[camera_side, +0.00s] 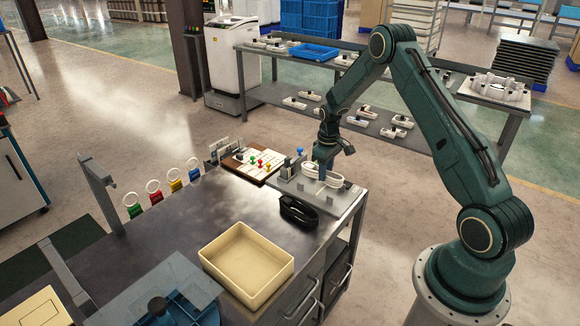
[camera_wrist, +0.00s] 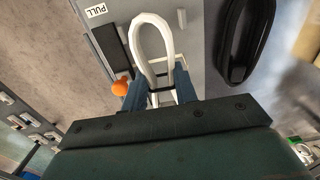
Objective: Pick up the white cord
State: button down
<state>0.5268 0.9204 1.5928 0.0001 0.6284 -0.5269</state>
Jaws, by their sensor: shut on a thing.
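The white cord (camera_side: 334,181) is a coiled loop at the grey fixture plate (camera_side: 345,204) on the right end of the workbench. In the wrist view the white cord (camera_wrist: 148,36) is a long loop reaching away from my fingers. My gripper (camera_side: 320,176) points down at the plate. In the wrist view my gripper (camera_wrist: 160,92) has its two blue fingers on either side of the cord and is shut on it. A dark band crosses the cord between the fingers. I cannot tell whether the cord is lifted off the plate.
A coiled black cord (camera_side: 298,211) lies beside the plate, also in the wrist view (camera_wrist: 237,65). An empty cream tray (camera_side: 272,291) sits nearer the front. A board with coloured pegs (camera_side: 254,164) stands behind. An orange ball (camera_wrist: 120,88) is left of my fingers.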

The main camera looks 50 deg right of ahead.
notch_tip(320, 180, up, 15)
dwell(0.3)
